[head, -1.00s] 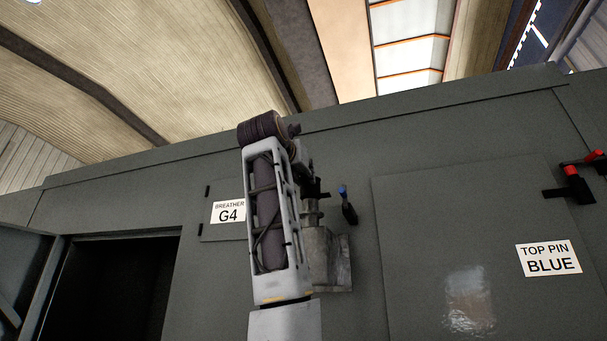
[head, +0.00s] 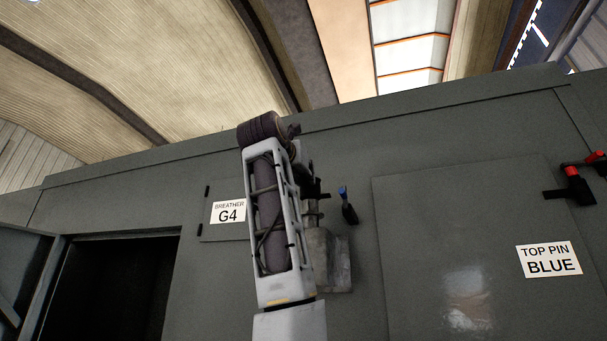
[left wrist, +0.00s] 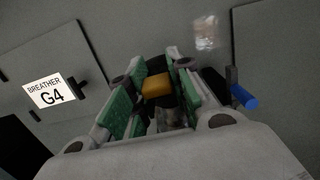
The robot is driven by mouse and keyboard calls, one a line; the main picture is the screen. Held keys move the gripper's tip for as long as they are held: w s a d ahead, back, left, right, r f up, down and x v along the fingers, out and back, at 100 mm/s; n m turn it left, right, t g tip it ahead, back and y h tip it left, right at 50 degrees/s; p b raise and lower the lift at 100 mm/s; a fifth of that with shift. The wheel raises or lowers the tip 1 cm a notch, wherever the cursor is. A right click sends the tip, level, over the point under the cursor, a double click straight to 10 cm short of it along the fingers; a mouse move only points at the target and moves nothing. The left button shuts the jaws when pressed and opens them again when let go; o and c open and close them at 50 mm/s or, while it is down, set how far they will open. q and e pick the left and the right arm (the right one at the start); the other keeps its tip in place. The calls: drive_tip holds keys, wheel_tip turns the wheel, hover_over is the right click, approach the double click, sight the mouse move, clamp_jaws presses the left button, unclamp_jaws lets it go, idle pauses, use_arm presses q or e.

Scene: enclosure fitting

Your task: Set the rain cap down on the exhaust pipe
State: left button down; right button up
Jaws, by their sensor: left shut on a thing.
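My left gripper (left wrist: 155,100), with green-padded fingers, is shut on a small yellow block with black parts (left wrist: 157,85). Most of this thing is hidden between the fingers, so I cannot tell whether it is part of the rain cap. In the head view my left arm covers most of the gripper. A grey metal box-like piece (head: 338,265) shows just below and right of the wrist, partly behind my arm. I cannot tell whether it belongs to the exhaust pipe. No pipe opening is clearly visible. My right gripper is in neither view.
A grey enclosure wall fills the background. It has a BREATHER G4 label (head: 228,211), a blue-tipped handle (head: 348,206), a TOP PIN BLUE label (head: 549,259) and a red-tipped handle (head: 575,183). A dark opening (head: 115,290) is at lower left.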

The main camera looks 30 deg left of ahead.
sight(307, 193)
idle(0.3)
use_arm(q)
drive_tip(key=shift+f, duration=0.25)
drive_tip(key=shift+f+b, duration=0.5)
drive_tip(key=shift+b, duration=0.15)
idle(0.4)
drive_tip(key=shift+f+b, duration=0.35)
drive_tip(key=shift+f, duration=0.15)
drive_tip(key=shift+f+b, duration=0.7)
drive_tip(key=shift+f, duration=0.25)
idle(0.7)
drive_tip(key=c, duration=1.2)
unclamp_jaws()
drive_tip(key=shift+s, duration=0.1)
